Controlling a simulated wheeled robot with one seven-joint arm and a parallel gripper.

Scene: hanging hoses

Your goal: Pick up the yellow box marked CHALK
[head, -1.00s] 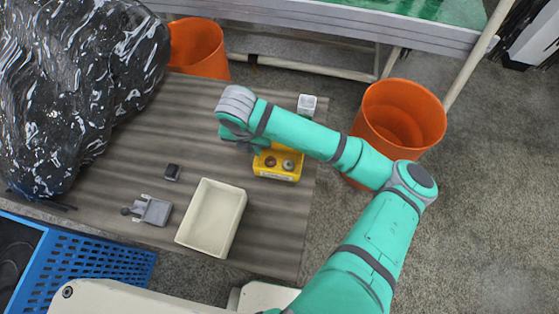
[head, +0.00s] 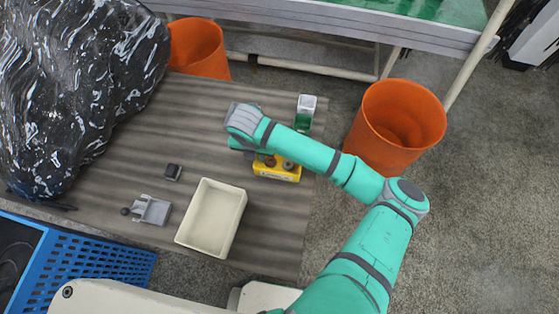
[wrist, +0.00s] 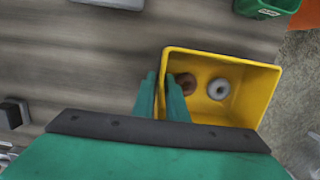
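The yellow box (head: 277,172) stands on the brown board, partly hidden by my arm in the head view. Dark marks show on its front, too small to read surely. In the wrist view the open-topped yellow box (wrist: 246,95) holds a brown ring and a grey ring. My gripper (wrist: 161,78) is at its left wall, one green finger outside the wall and the other inside. The fingers are close together, with a thin strip of yellow between them. Whether they press on the wall does not show. In the head view my fingertips are hidden behind the wrist.
A white-and-green container (head: 305,113) stands behind the box. A cream tray (head: 212,218), a small black block (head: 173,172) and a grey part (head: 151,210) lie to the left. Orange bins (head: 398,125) stand beyond the board (head: 275,240). A black marbled bulk (head: 75,90) fills the left.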

